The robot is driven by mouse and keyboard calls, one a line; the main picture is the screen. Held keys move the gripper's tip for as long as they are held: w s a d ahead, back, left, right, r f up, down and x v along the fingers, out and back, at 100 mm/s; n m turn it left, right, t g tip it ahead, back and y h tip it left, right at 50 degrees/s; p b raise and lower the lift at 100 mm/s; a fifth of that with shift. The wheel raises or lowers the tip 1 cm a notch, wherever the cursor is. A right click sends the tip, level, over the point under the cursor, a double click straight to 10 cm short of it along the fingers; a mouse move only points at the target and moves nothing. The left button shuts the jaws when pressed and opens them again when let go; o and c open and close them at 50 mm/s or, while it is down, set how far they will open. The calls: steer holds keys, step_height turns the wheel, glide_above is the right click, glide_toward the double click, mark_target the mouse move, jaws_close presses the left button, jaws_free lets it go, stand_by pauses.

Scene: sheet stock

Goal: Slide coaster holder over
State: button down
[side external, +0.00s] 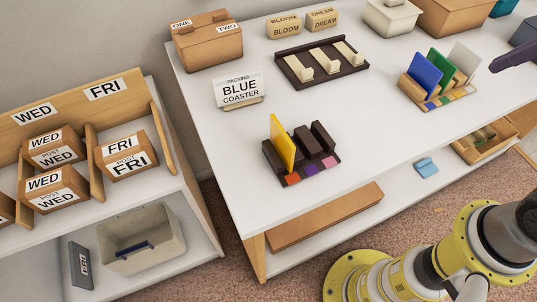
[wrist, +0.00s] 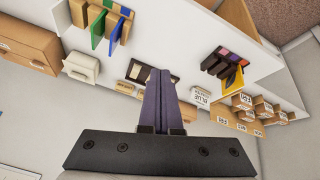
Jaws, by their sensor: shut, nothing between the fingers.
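Two slotted holders stand on the white table; I cannot tell which one the task means. The dark brown holder (side external: 318,163) has a yellow sheet (side external: 283,143) upright in it and orange, purple and pink squares along its front; it also shows in the wrist view (wrist: 222,66). The light wooden holder (side external: 411,91) carries blue (side external: 424,74), green (side external: 440,66) and white (side external: 464,58) upright sheets. My gripper (wrist: 160,72) is shut and empty. Its dark purple finger shows at the right edge of the side view (side external: 514,57), right of the wooden holder and apart from it.
A sign (side external: 239,91) reads "PACKING BLUE COASTER". A dark rack (side external: 341,71) with several cream pieces lies behind. Boxes (side external: 208,42) line the back edge. A shelf (side external: 185,195) with labelled boxes stands at left. The table between the two holders is clear.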

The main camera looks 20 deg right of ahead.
steer(key=w+a+r+n+g+y, duration=0.1)
steer(key=w+a+r+n, duration=0.25)
steer(key=w+a, duration=0.4)
steer(key=n+g, duration=0.4)
steer(key=n, duration=0.6)
glide_above(265, 170)
steer(key=w, duration=0.3)
step_height(265, 170, down, 14)
steer(key=r, duration=0.1)
steer(key=shift+n+g+h, duration=0.25)
steer(key=shift+g+h, duration=0.05)
steer(key=shift+h, duration=0.3)
steer(key=s+a+f, duration=0.1)
steer(key=f, duration=0.3)
steer(key=s+a+f, duration=0.1)
steer(key=f, duration=0.4)
steer(key=s+a+f, duration=0.1)
steer(key=a+f, duration=0.1)
steer(key=f, duration=0.3)
steer(key=shift+f, duration=0.2)
steer(key=d, duration=0.3)
steer(key=shift+d, duration=0.5)
